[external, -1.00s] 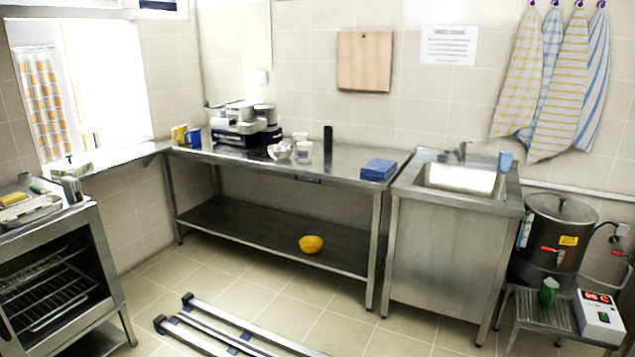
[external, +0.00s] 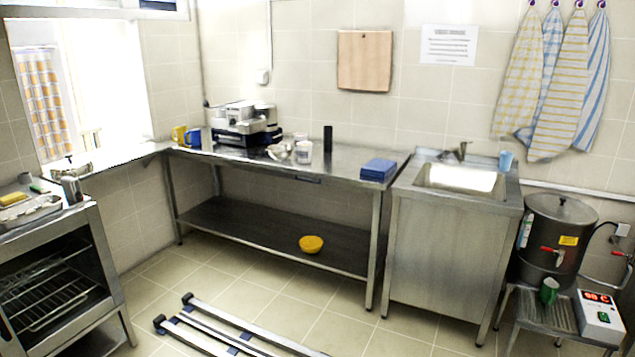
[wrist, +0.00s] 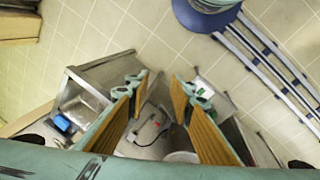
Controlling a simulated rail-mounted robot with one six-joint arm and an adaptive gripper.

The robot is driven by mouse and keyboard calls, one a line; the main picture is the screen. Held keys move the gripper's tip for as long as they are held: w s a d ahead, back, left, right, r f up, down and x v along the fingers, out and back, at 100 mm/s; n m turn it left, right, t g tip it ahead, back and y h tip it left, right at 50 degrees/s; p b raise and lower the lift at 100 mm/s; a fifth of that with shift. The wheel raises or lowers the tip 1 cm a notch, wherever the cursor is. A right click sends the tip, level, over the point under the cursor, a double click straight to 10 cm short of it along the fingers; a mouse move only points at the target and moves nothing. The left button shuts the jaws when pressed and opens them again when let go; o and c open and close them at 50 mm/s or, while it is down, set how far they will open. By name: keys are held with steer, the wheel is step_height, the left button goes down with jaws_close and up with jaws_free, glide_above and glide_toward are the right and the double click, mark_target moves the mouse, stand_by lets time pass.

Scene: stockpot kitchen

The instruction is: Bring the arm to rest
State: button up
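My gripper (wrist: 160,80) is open in the wrist view. Its two fingers with tan ribbed pads stand apart, and nothing is held between them. Past the fingers, well below, are the tile floor and metal furniture. My arm and gripper do not show in the external view, so the arm's overall pose is hidden there.
Metal rails (external: 235,325) lie on the floor, with clear tiles around them. A steel table (external: 330,170) stands at the back wall, beside a sink (external: 458,178). An oven (external: 60,275) stands left. A large pot (external: 555,240) and green mug (external: 549,290) are right.

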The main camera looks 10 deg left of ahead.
steer(key=s+a+r+m+t+y, duration=0.1)
steer(key=s+a+m+t+y, duration=0.1)
steer(key=s, duration=0.5)
steer(key=shift+r+m+t, duration=0.2)
steer(key=shift+m+t, duration=0.1)
stand_by(0.4)
